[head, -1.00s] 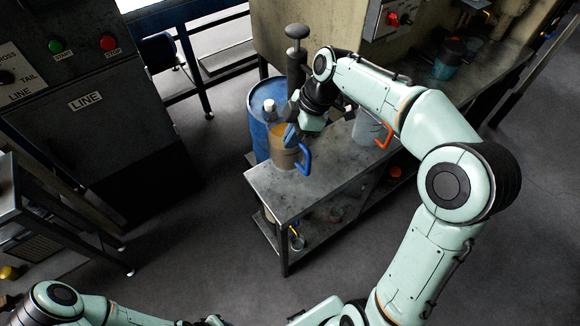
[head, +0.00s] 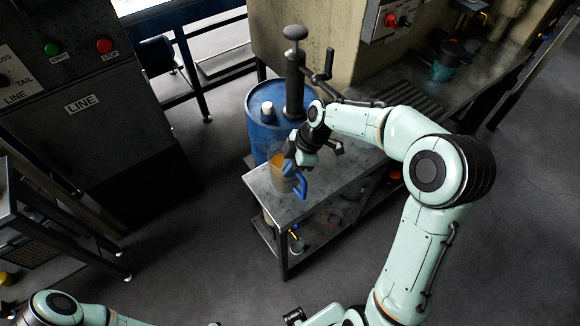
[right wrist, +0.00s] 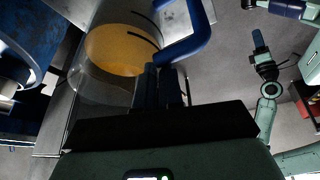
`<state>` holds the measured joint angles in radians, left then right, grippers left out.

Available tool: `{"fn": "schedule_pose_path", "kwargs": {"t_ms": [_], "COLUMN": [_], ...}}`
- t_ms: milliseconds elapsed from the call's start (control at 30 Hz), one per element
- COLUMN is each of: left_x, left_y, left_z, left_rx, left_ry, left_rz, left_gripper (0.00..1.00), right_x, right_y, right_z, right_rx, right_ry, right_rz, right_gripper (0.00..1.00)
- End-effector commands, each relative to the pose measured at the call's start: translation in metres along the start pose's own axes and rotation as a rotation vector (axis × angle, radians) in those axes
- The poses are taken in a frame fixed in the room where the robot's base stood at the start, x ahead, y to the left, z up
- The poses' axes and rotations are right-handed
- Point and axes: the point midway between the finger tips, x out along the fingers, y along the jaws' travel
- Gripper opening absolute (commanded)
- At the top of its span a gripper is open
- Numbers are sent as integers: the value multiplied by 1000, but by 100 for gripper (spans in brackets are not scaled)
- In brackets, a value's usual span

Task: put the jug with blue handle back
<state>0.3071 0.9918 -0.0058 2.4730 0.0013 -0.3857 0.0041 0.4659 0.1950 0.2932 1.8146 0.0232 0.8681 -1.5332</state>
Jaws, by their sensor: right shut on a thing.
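The jug with the blue handle (head: 279,177) is clear and partly filled with something orange-tan. In the head view it is at the left end of the metal bench, and I cannot tell whether its base touches the top. My right gripper (head: 292,166) is shut on the jug at its handle side. In the right wrist view the jug (right wrist: 110,55) tilts across the picture, with the fingers (right wrist: 160,82) against it by the blue handle (right wrist: 192,38). What looks like my left gripper (right wrist: 260,50) shows in the right wrist view; its jaws are unclear.
A blue drum (head: 262,110) stands right behind the jug, with a dark hand pump (head: 295,75) on it. The metal bench (head: 283,208) has a lower shelf with small vessels (head: 297,244). Open floor (head: 200,240) lies to the left. My right arm covers the bench's middle.

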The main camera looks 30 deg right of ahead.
Motion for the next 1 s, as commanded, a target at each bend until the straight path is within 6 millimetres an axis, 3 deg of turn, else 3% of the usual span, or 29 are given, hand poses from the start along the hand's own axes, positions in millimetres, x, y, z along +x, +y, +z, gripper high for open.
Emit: {"fn": "schedule_pose_path", "kwargs": {"t_ms": [67, 167, 567, 1000], "left_x": [0, 0, 0, -6], "left_y": [0, 0, 0, 3], "left_z": [0, 0, 0, -3], "left_rx": [0, 0, 0, 2], "left_ry": [0, 0, 0, 4], "left_rz": [0, 0, 0, 1], "left_gripper": [26, 26, 26, 26], "right_x": [-1, 0, -8, -94], "right_y": [0, 0, 0, 1], "right_z": [-1, 0, 0, 0], "right_rx": [-1, 1, 1, 0], "right_ry": [1, 0, -1, -1], "right_rz": [1, -3, 0, 3], "right_gripper": [0, 33, 33, 33]}}
